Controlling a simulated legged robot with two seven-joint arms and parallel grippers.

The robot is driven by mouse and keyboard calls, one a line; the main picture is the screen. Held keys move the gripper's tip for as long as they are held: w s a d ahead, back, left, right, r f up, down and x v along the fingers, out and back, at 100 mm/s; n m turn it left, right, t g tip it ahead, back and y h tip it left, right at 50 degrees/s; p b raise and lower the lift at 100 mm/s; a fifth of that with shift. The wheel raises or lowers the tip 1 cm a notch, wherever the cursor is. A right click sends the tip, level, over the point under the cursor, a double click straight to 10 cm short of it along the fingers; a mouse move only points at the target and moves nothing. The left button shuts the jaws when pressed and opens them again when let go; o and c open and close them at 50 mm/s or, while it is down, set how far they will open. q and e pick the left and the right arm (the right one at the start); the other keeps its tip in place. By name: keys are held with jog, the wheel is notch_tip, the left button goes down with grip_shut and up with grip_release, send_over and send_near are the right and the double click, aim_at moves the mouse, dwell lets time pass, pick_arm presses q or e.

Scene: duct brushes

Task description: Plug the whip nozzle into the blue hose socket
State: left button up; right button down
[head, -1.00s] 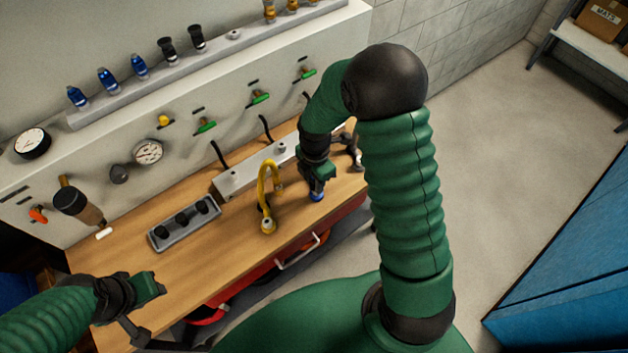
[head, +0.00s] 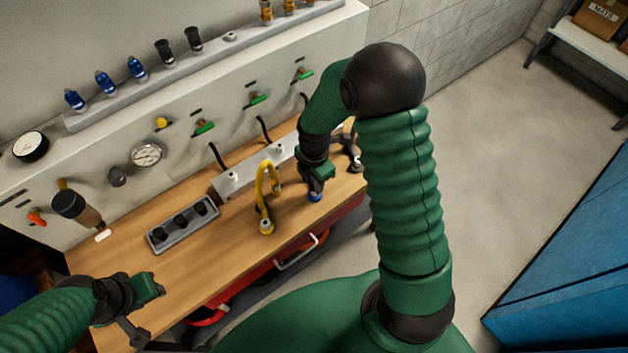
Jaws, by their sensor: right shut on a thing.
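My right gripper (head: 316,188) is shut and points down over the right part of the wooden bench. What it holds, taken to be the whip nozzle, is mostly hidden by the gripper and cannot be made out. The blue hose socket (head: 315,197) shows as a small blue ring right under the fingertips, near the bench's front edge. Whether nozzle and socket touch or are seated is hidden. My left gripper (head: 158,287) hangs empty at the bench's front left corner; its finger gap is not clear.
A yellow curved hose (head: 262,190) stands just left of my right gripper. A grey tray (head: 157,240) with black pieces lies further left on the bench (head: 190,272). A shelf (head: 205,60) above holds blue, black and brass fittings, with one bare peg (head: 231,37) between.

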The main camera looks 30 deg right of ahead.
jog(key=shift+r, duration=0.1)
jog(key=shift+f, duration=0.5)
dwell(0.4)
jog(key=c, duration=1.1)
grip_release()
notch_tip(320, 180, up, 17)
jog(key=shift+f, duration=0.1)
jog(key=shift+f, duration=0.1)
